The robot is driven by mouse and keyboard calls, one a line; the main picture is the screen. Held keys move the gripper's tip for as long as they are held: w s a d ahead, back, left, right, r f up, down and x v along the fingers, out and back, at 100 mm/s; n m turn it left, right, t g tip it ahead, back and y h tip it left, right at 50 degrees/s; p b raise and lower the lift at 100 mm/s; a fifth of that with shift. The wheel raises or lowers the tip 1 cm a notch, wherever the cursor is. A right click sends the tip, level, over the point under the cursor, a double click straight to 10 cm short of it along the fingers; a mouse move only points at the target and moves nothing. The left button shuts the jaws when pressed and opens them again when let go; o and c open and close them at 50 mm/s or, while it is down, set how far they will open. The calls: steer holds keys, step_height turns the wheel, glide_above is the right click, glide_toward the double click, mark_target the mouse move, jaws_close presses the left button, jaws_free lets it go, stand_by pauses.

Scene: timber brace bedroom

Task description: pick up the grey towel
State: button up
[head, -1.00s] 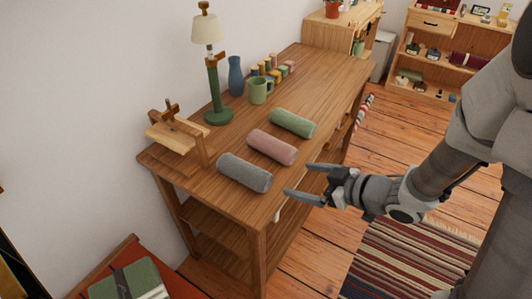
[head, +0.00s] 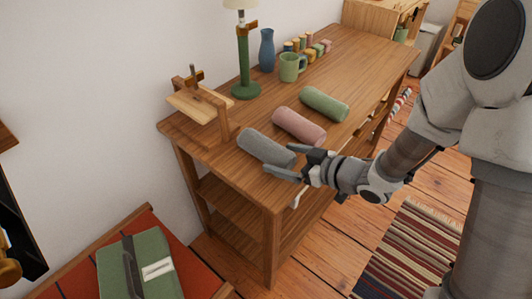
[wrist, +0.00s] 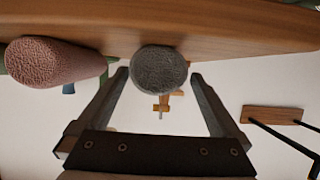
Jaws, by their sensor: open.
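The grey towel (head: 264,147) is a rolled cylinder lying near the front left end of the wooden table (head: 340,72). In the wrist view its round end (wrist: 159,72) faces me, between my two fingers. My gripper (head: 288,164) is open at the towel's near right end, with one finger on each side of that end. The wrist view also shows my open gripper (wrist: 158,92). I cannot tell whether the fingers touch the towel.
A pink rolled towel (head: 299,126) lies close beside the grey one, also in the wrist view (wrist: 55,62). A green rolled towel (head: 324,104) lies beyond it. A wooden stand (head: 204,105), green lamp (head: 243,65), mug (head: 291,67) and blue vase (head: 267,50) stand behind.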

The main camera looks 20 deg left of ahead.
mark_target(269, 152)
steer(key=b+x, duration=0.2)
steer(key=x, duration=0.3)
steer(key=shift+w+a, duration=0.2)
steer(key=shift+a, duration=0.15)
steer(key=c, duration=1.3)
steer(key=shift+c, duration=0.2)
steer(key=shift+r, duration=0.15)
